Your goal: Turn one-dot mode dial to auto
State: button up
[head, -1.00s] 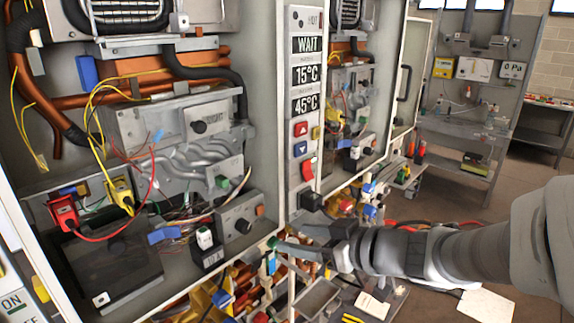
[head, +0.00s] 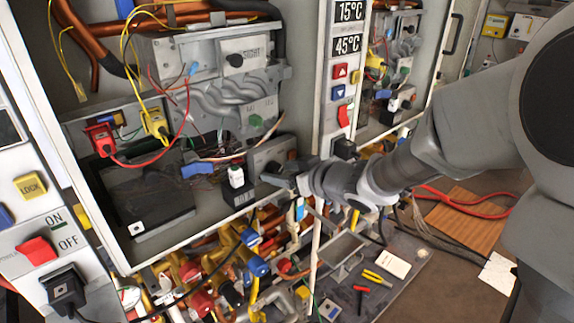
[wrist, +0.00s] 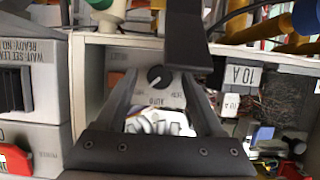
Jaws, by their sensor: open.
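The mode dial (wrist: 156,76) is a round black knob with a light pointer line, on a grey panel (wrist: 172,92) in the wrist view. The word AUTO is printed by it, upside down in this view; I cannot tell which end of the line is the pointer. In the head view the panel (head: 268,151) sits low in the left open heater cabinet, and my gripper covers part of it. My gripper (head: 268,179) is open in front of the panel. In the wrist view its fingers appear on either side of the dial; contact is not clear.
A black box with a white one-dot label (head: 137,228) lies at the cabinet's lower left. A white-topped breaker (head: 236,177) stands just left of my gripper. Red (head: 101,138) and yellow (head: 155,122) connectors with loose wires are further left. Pipes and valves crowd below.

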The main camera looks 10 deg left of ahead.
grip_shut()
dwell(0.3)
jog(key=shift+f+b, duration=0.15)
jog(key=shift+b, duration=0.4)
jog(key=n+b, duration=0.1)
jog(key=b, duration=0.2)
jog(key=n+t+h+b, duration=0.1)
jog(key=b, duration=0.2)
jog(key=shift+s+a+f+n, duration=0.1)
jog(key=shift+s+f+n, duration=0.05)
jog(key=shift+f+n, duration=0.15)
jog(key=n+t+b, duration=0.1)
jog(key=n+b, duration=0.1)
jog(key=b, duration=0.4)
jog(key=shift+t+h, duration=0.4)
jog(key=n+b, duration=0.1)
jog(key=b, duration=0.2)
jog(key=shift+r+t, duration=0.15)
jog(key=shift+t, duration=0.25)
jog(key=shift+r+n+b, duration=0.15)
jog(key=shift+n+b, duration=0.15)
jog(key=shift+b, duration=0.05)
